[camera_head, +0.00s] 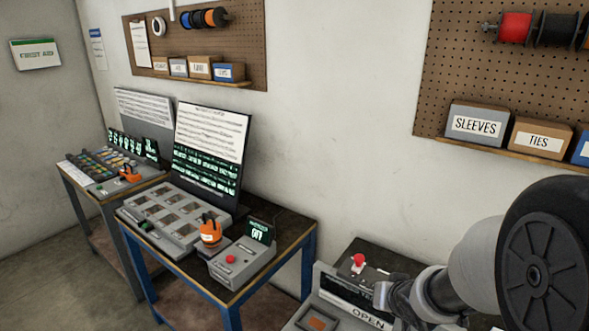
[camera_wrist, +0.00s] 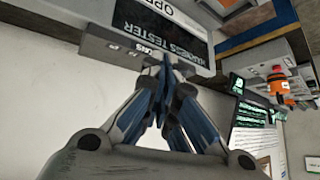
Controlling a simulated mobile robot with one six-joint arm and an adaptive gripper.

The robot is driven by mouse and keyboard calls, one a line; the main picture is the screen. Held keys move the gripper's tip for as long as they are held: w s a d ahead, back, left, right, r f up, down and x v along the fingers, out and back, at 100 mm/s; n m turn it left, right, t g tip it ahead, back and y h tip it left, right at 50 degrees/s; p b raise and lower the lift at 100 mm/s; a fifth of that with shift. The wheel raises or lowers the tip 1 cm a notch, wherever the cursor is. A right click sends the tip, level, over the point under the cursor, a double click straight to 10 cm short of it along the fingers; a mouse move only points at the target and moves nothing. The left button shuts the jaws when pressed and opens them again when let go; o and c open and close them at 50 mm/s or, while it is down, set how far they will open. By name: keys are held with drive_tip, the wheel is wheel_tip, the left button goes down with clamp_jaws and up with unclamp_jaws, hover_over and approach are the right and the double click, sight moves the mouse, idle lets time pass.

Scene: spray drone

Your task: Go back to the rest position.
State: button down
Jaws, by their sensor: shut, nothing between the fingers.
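My gripper (camera_head: 385,295) is at the lower right in the head view, at the front of a grey box (camera_head: 325,272) with a red button on top and an "OPEN" label. In the wrist view, the fingers of my gripper (camera_wrist: 166,68) meet at their tips and hold nothing. The wrist view shows a panel (camera_wrist: 135,38) lettered "HARNESS TESTER" just past the fingertips. I cannot tell whether the fingertips touch it. My wrist and forearm hide part of the box in the head view.
A blue-framed table (camera_head: 305,232) holds a grey compartment tray (camera_head: 158,222), an orange-topped item (camera_head: 210,232), a control box (camera_head: 240,262) and a text board (camera_head: 212,130). Another bench stands farther left. A pegboard shelf holds a SLEEVES box (camera_head: 475,124) above my arm.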

drive_tip(key=s+r+g+h+b, duration=0.1)
drive_tip(key=s+r+h, duration=0.1)
drive_tip(key=s+r, duration=0.85)
drive_tip(key=s+a+n+g+y, duration=0.1)
drive_tip(key=s+a, duration=0.2)
drive_tip(key=s, duration=0.5)
drive_tip(key=s+a+n+g+y+b, duration=0.1)
drive_tip(key=s+a, duration=0.2)
drive_tip(key=s, duration=0.5)
drive_tip(key=shift+a+r, duration=0.15)
drive_tip(key=shift+a, duration=0.1)
